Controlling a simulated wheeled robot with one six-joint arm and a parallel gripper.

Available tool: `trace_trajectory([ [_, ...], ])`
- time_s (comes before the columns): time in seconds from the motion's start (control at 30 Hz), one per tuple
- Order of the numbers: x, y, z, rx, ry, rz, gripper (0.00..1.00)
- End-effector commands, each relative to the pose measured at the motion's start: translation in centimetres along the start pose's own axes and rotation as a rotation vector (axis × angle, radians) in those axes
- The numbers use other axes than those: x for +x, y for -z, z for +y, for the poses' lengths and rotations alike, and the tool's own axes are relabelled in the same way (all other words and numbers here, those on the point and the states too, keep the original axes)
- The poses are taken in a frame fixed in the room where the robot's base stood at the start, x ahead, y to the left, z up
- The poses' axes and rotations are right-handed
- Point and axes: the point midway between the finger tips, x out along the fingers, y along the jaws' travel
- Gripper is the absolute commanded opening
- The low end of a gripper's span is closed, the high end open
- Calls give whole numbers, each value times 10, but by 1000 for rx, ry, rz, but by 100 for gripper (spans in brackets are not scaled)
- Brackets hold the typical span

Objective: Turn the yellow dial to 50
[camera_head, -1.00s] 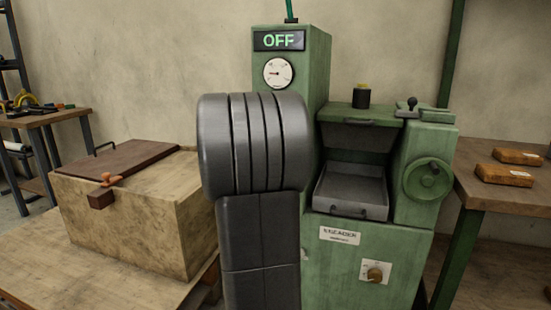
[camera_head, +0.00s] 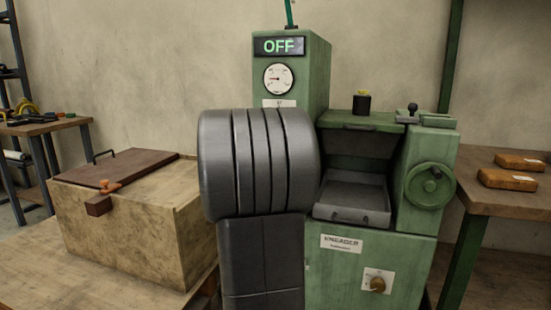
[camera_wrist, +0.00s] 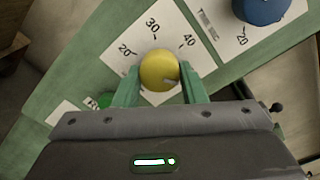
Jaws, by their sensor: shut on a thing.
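The yellow dial (camera_wrist: 159,70) sits on a white scale plate in the wrist view, with 20, 30 and 40 readable around it. A small pale mark shows on the dial's lower right part. The 50 is not visible. My gripper (camera_wrist: 161,76) is shut on the yellow dial, with one green finger on its left and one on its right. In the head view my dark arm covers the front of the green machine (camera_head: 318,75), and neither the yellow dial nor my fingers can be seen there.
A blue dial (camera_wrist: 262,8) stands close by at upper right, and a green button (camera_wrist: 104,101) is left of my fingers. The machine's sign (camera_head: 279,45) reads OFF. A wooden chest (camera_head: 125,230) stands left, and a bench (camera_head: 505,200) with orange-brown packs stands right.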

Motion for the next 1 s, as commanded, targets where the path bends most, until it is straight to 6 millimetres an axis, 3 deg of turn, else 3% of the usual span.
trace_trajectory([
  [0.13,0,1,1,1,-2,2,15],
  [0.17,0,1,1,1,-2,2,43],
  [0.23,0,1,1,1,-1,2,57],
  [0.27,0,1,1,1,-1,2,59],
  [0.53,-1,0,0,0,-1,1,59],
  [0.67,-10,-1,0,1,-1,0,59],
  [1.0,-83,-2,-1,-1,-3,-3,59],
])
